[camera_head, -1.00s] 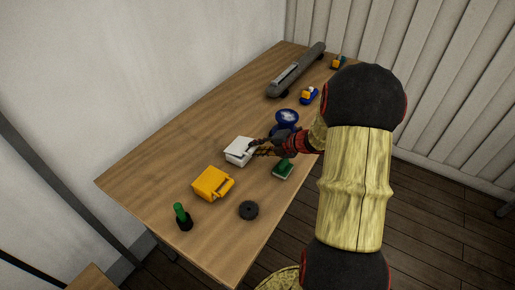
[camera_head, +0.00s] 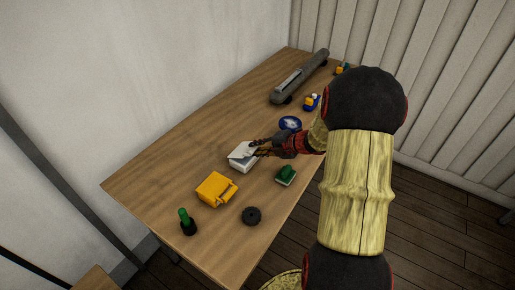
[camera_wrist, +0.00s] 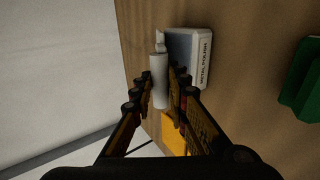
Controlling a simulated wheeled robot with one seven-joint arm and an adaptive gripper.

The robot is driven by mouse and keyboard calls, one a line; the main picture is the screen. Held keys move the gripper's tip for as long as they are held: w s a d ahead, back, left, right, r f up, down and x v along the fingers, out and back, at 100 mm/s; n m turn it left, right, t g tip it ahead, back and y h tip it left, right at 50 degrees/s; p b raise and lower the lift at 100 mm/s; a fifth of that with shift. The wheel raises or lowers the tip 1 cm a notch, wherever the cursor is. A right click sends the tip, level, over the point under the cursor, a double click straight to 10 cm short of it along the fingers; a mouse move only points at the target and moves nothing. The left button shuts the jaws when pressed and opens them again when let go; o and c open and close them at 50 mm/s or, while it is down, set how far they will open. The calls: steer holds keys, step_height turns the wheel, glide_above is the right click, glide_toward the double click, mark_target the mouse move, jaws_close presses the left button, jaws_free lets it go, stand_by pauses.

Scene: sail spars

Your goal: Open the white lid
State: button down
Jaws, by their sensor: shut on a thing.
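A small white box (camera_head: 242,164) stands on the wooden table, and its white lid (camera_head: 240,151) is tilted up from it at a slant. My gripper (camera_head: 257,147) is at the right edge of the lid and shut on it. In the wrist view my gripper (camera_wrist: 160,92) has the white lid (camera_wrist: 158,80), seen nearly edge-on, between its fingers. The white box (camera_wrist: 186,50) is beside it, with dark lettering on one face. The inside of the box is hidden.
A yellow box (camera_head: 215,189), a black disc (camera_head: 251,216) and a green-topped bottle (camera_head: 187,223) are nearer the front. A green block (camera_head: 286,175) is to the right.

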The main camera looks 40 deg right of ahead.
steer(key=shift+w+a+r+p, duration=0.15)
steer(key=shift+w+r+p, duration=0.3)
steer(key=shift+r, duration=0.1)
steer(key=shift+w+a+r+p, duration=0.15)
steer(key=shift+w+r+p, duration=0.2)
steer(key=shift+w+r, duration=0.15)
steer(key=shift+w+a+r+p, duration=0.2)
steer(key=shift+w+r+p, duration=0.25)
steer(key=shift+w, duration=0.1)
steer(key=shift+w+a+r+p, duration=0.2)
steer(key=shift+w+r+p, duration=0.1)
steer(key=shift+w+r, duration=0.2)
steer(key=shift+w, duration=0.1)
steer(key=shift+w+a+r, duration=0.2)
steer(key=shift+w, duration=0.2)
steer(key=shift+w+a+r+p, duration=0.15)
steer(key=shift+w+p, duration=0.1)
steer(key=shift+w, duration=0.2)
steer(key=shift+w+a+r+p, duration=0.15)
steer(key=shift+w+p, duration=0.1)
steer(key=shift+w, duration=0.2)
steer(key=c, duration=1.7)
jaws_free()
steer(key=shift+s, duration=0.1)
steer(key=shift+o, duration=0.2)
steer(key=shift+f, duration=0.1)
